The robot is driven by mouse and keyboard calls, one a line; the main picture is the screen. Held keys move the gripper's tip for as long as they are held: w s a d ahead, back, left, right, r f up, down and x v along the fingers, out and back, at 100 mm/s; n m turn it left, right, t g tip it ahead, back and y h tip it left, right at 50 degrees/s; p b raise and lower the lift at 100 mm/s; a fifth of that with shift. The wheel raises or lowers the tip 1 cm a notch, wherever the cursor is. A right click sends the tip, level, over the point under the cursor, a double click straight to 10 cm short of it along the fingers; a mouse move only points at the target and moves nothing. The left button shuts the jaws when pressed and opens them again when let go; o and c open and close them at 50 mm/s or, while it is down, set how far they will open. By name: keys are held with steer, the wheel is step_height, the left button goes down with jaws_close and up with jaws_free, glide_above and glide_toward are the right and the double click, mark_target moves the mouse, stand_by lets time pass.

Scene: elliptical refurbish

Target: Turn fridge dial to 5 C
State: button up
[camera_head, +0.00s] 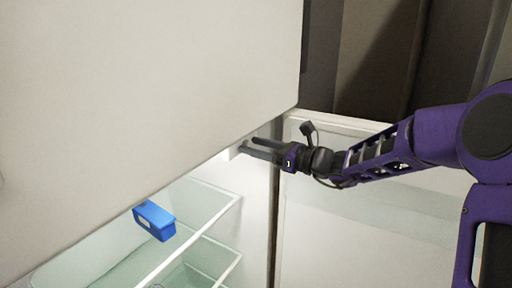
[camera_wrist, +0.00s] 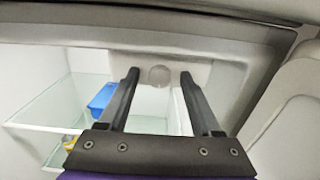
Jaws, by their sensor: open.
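The fridge dial (camera_wrist: 158,76) is a small pale round knob on a light panel under the fridge compartment's ceiling, in the wrist view. It lies between and beyond my two fingertips, apart from them as far as I can tell. Its markings are too small to read. My gripper (camera_wrist: 159,76) is open and empty, with its dark fingers spread to either side of the dial. In the head view my gripper (camera_head: 247,147) reaches left into the top of the open fridge, and the dial is hidden behind the upper door.
A blue box (camera_head: 154,221) stands on a glass shelf (camera_head: 215,205); it also shows in the wrist view (camera_wrist: 101,101). The white upper door (camera_head: 150,90) hangs just above my gripper. The open fridge door (camera_head: 335,225) is at the right, below my arm.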

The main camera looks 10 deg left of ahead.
steer(key=shift+c, duration=0.2)
jaws_close()
